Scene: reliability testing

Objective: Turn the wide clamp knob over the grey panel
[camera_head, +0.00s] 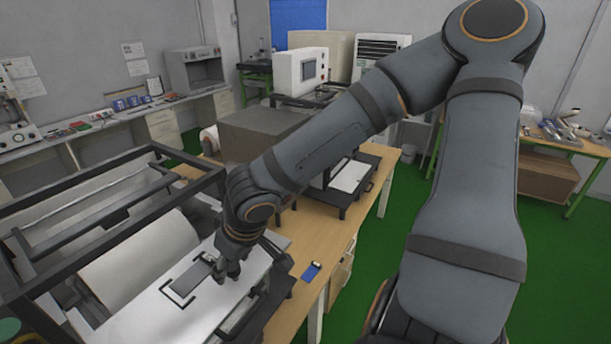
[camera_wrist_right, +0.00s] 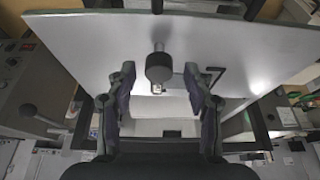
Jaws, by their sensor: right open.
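In the wrist view a round dark clamp knob (camera_wrist_right: 159,67) on a short stem stands between the two fingers of my right gripper (camera_wrist_right: 159,72). The fingers are apart, with a visible gap on each side of the knob. In the head view my right gripper (camera_head: 226,273) points down at the white plate of the machine, beside the grey panel (camera_head: 188,280). The knob's small pale top (camera_head: 208,258) seems to show at the panel's upper end, partly hidden by the gripper. My left gripper is in neither view.
The white plate (camera_head: 140,325) has black corner brackets around the panel. A dark frame (camera_head: 105,183) with a white roll (camera_head: 140,258) stands to the left. A blue item (camera_head: 311,271) lies on the wooden table at the right. A grey box (camera_head: 258,138) stands behind my forearm.

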